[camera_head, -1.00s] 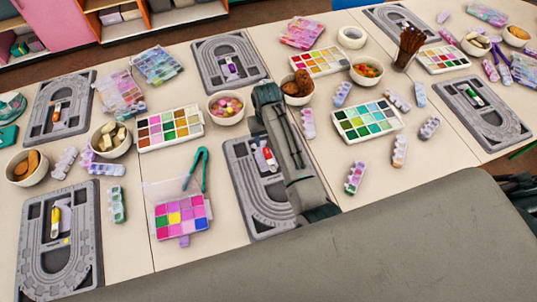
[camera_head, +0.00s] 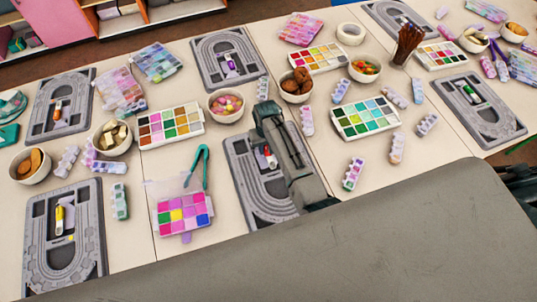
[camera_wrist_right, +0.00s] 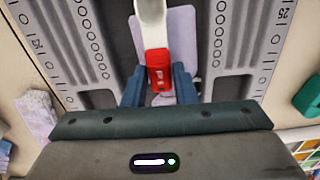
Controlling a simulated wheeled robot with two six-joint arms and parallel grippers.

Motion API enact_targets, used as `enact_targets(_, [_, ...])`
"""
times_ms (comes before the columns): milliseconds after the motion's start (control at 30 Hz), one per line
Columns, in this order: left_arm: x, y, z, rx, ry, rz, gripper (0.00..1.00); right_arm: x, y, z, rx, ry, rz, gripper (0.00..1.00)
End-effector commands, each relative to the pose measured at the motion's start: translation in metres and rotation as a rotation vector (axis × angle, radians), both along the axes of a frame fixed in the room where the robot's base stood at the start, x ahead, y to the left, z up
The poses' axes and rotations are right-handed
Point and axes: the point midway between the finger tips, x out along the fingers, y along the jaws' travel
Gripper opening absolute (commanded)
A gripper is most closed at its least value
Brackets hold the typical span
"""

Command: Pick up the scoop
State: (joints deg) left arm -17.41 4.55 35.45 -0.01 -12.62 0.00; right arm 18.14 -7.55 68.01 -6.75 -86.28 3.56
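The scoop has a red handle and a pale bowl. It lies on the grey middle bead board (camera_head: 237,180), where a bit of the scoop (camera_head: 267,157) shows beside my arm. In the right wrist view the scoop (camera_wrist_right: 159,70) points away from me, bowl at the top edge. My right gripper (camera_wrist_right: 160,84) points down at the board, with its two blue-grey fingers on either side of the red handle. It looks open, with narrow gaps to the handle. In the head view my right arm covers part of the board. My left gripper is not in view.
A bowl of beads (camera_head: 226,105) and a green palette (camera_head: 365,118) are close by. Other boards hold similar scoops, one yellow (camera_head: 59,219).

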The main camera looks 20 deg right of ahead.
Motion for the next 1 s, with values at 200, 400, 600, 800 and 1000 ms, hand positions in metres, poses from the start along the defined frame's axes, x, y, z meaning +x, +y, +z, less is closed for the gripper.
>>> enact_targets(200, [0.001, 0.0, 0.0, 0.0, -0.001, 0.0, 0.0, 0.0, 0.0, 0.0, 0.0, 0.0, 0.0, 0.0])
enact_targets(400, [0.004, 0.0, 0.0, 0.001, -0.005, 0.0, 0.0, 0.0, 0.0, 0.0, 0.0, 0.0, 0.0, 0.0])
enact_targets(600, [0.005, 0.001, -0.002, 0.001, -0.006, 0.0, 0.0, 0.001, 0.0, 0.006, 0.0, -0.002, 0.0, 0.0])
enact_targets(800, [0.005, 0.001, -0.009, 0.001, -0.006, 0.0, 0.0, 0.001, 0.001, 0.033, 0.001, -0.004, 0.0, 0.0])
enact_targets(1000, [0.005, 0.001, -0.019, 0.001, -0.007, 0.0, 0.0, 0.001, 0.0, 0.073, 0.001, -0.005, 0.0, 0.0])
